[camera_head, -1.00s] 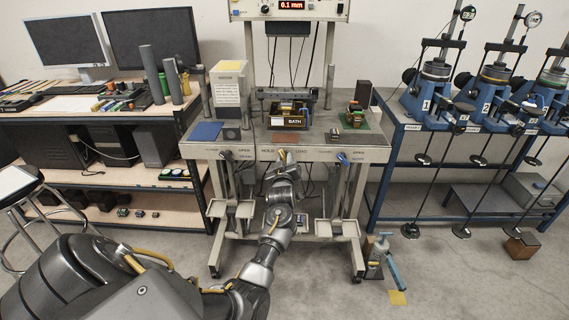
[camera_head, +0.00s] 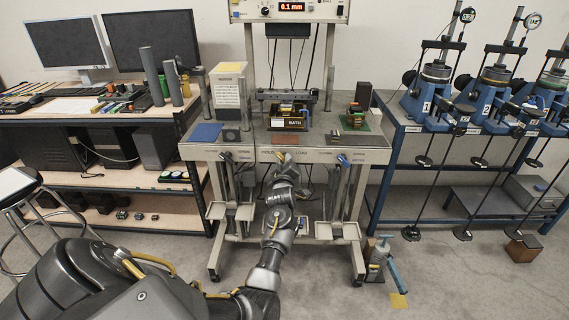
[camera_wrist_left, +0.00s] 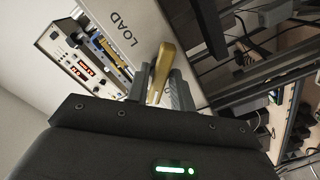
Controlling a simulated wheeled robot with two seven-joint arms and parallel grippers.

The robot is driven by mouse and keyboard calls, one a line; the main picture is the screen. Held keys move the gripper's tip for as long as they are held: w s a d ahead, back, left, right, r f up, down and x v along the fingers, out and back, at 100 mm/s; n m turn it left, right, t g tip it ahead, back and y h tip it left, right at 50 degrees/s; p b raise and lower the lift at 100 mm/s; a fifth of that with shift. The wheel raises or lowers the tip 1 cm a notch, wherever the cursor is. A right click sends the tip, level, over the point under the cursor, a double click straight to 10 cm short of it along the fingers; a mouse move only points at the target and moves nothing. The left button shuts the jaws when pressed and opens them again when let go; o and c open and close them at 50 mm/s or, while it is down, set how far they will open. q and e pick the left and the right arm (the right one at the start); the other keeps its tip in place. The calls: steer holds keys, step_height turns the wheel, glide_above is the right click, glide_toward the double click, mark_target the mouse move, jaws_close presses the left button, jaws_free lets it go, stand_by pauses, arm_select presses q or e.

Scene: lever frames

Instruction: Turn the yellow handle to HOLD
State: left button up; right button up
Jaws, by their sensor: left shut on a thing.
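The yellow handle (camera_wrist_left: 164,68) shows in the left wrist view, standing between the fingers of my left gripper (camera_wrist_left: 162,92). The fingers are shut on it, and its rounded upper end sticks out past them. The word LOAD is printed on the pale panel (camera_wrist_left: 150,30) to the left of the handle's end. The HOLD mark is not in the wrist view. In the head view my left gripper (camera_head: 284,168) is at the front rail of the test bench (camera_head: 330,156) and hides most of the handle. My right gripper is not in view.
A lever with a blue grip (camera_head: 343,159) sits right of my gripper on the same rail, and another lever (camera_head: 226,156) sits to its left. Small trays (camera_head: 240,212) hang below the rail. A box marked BATH (camera_head: 288,123) stands on the bench top.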

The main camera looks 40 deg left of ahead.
arm_select(q)
steer(key=o, duration=0.8)
steer(key=p+v, duration=0.6)
steer(key=v, duration=0.4)
steer(key=shift+s+d+p, duration=0.3)
steer(key=shift+p, duration=0.05)
steer(key=shift+f, duration=0.1)
